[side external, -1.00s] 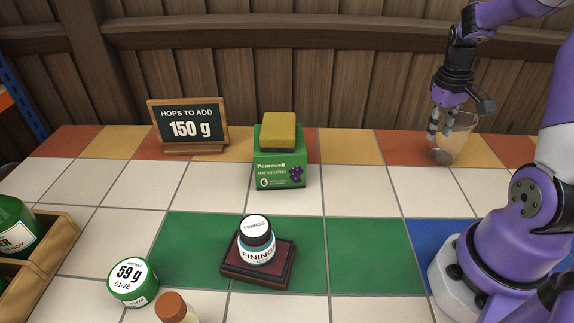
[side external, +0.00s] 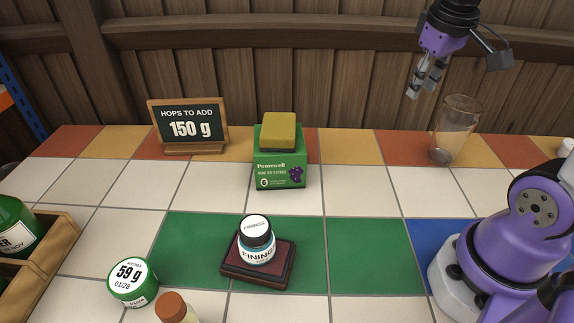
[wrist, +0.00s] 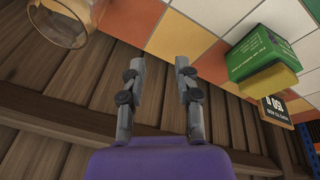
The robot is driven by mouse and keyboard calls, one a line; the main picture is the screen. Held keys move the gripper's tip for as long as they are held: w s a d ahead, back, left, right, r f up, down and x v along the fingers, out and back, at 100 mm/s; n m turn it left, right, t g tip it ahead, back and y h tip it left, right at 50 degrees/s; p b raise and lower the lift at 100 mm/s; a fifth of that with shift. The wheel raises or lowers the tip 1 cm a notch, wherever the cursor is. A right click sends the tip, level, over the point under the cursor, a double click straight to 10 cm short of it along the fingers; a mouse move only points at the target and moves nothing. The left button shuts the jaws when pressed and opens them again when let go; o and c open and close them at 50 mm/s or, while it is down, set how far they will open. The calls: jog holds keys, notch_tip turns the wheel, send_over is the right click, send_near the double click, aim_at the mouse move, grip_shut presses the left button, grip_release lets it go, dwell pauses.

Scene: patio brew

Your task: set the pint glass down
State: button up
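The clear pint glass (side external: 455,131) stands upright on the tiles at the back right, on the orange and yellow band near the wooden wall. It also shows at the top left of the wrist view (wrist: 66,22), apart from my fingers. My gripper (side external: 413,92) is above and to the left of the glass in the side view. In the wrist view my gripper's two fingers (wrist: 160,65) are spread with a gap between them and nothing in it.
A green box (side external: 280,170) with a yellow sponge (side external: 279,131) on top stands mid-back. A chalkboard sign (side external: 188,125) is left of it. A fining bottle (side external: 257,240) sits on a dark red stand (side external: 233,272) in front. A round green-edged tin (side external: 133,281) is front left. White tiles between are clear.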

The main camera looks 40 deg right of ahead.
jog(key=s+a+f+n+t+y, duration=0.1)
jog(key=a, duration=0.5)
jog(key=s+a+f+n+t+y, duration=0.1)
jog(key=a+t, duration=0.1)
jog(key=a, duration=0.4)
jog(key=shift+a+f+n+t, duration=0.2)
jog(key=shift+f+n+t, duration=0.1)
jog(key=shift+n, duration=0.1)
